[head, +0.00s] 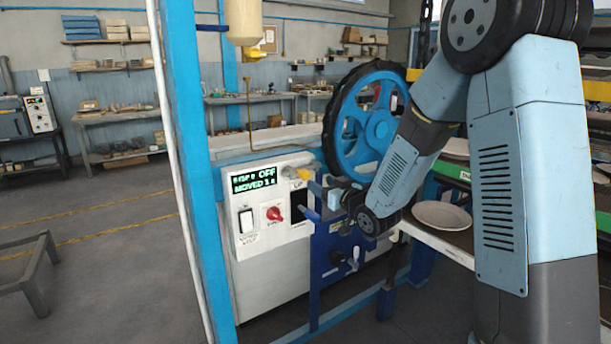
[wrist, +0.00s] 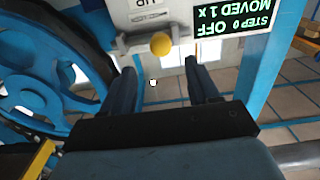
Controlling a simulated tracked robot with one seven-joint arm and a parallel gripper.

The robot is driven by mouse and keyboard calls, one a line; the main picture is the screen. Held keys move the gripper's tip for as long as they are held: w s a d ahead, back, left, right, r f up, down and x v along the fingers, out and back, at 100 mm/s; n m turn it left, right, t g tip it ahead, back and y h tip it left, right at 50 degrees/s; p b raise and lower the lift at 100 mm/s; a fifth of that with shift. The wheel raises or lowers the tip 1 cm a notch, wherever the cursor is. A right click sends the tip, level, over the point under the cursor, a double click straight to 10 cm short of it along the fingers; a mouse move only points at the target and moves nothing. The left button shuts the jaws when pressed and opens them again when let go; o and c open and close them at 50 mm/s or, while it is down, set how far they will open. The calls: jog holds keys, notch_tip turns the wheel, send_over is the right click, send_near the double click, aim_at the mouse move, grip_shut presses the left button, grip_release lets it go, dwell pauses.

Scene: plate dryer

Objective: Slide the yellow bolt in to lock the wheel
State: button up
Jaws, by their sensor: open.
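The blue spoked wheel (head: 385,125) with a dark toothed rim stands upright behind my gripper in the head view. It fills the left of the wrist view (wrist: 92,62). The yellow bolt's round knob (wrist: 160,44) sits on a grey bar below a white plate in the wrist view. In the head view my gripper (head: 313,202) is in front of the control box.
The white control box (head: 265,215) has a red knob (head: 274,214), a switch and a green-lit display (wrist: 232,18) reading OFF and MOVED 1. A blue post (head: 190,160) stands left. A white plate (head: 441,216) lies on the right ledge. Open floor lies left.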

aim_at(308, 175)
jog(key=x, duration=1)
grip_shut()
dwell(0.4)
